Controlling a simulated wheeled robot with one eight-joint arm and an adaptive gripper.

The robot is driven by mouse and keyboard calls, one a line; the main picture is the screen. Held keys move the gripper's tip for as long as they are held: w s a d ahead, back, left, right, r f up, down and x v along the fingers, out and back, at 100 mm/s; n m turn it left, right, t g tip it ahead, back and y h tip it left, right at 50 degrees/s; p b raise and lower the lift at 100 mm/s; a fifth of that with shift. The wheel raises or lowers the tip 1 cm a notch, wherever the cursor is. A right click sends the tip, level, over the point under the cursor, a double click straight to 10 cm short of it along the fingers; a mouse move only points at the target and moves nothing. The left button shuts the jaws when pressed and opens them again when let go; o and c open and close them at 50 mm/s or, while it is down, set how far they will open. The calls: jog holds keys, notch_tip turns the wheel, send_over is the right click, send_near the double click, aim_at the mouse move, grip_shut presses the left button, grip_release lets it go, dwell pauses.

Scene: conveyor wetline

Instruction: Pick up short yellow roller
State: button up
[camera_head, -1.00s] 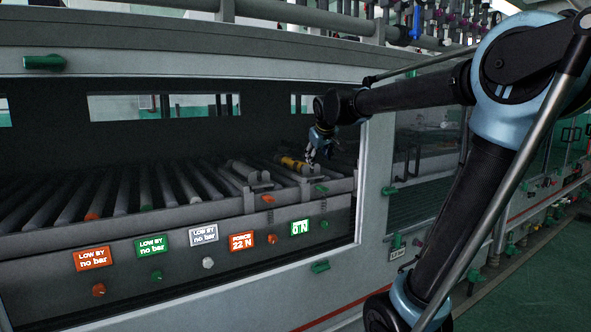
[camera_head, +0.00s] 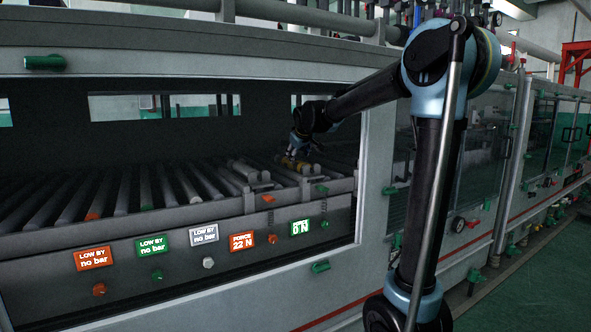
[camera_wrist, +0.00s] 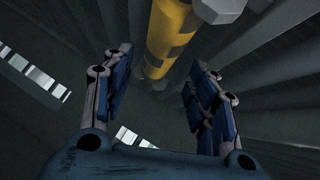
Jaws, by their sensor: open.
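The short yellow roller (camera_head: 289,163) lies on the machine bed inside the right part of the front opening, partly hidden by my gripper (camera_head: 299,150). In the wrist view the yellow roller (camera_wrist: 170,35) runs from the top edge toward the middle, with dark bands and a grey end piece beside it. My gripper (camera_wrist: 160,65) is open and empty there. Its blue-padded fingers stand left and right of the roller's lower end. I cannot tell how far the roller is from the fingertips.
Long grey rollers (camera_head: 144,187) lie in a row to the left on the bed. A grey short roller (camera_head: 243,170) lies just left of the yellow one. The opening's right frame post (camera_head: 376,170) stands close to my arm. Coloured label plates (camera_head: 94,258) line the front panel.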

aim_at(297, 161)
jog(key=shift+s+f+x, duration=0.1)
jog(key=shift+f+x, duration=0.05)
jog(key=shift+x, duration=1.95)
jog(key=shift+s+f+x, duration=0.1)
jog(key=shift+x, duration=2)
jog(key=c, duration=1)
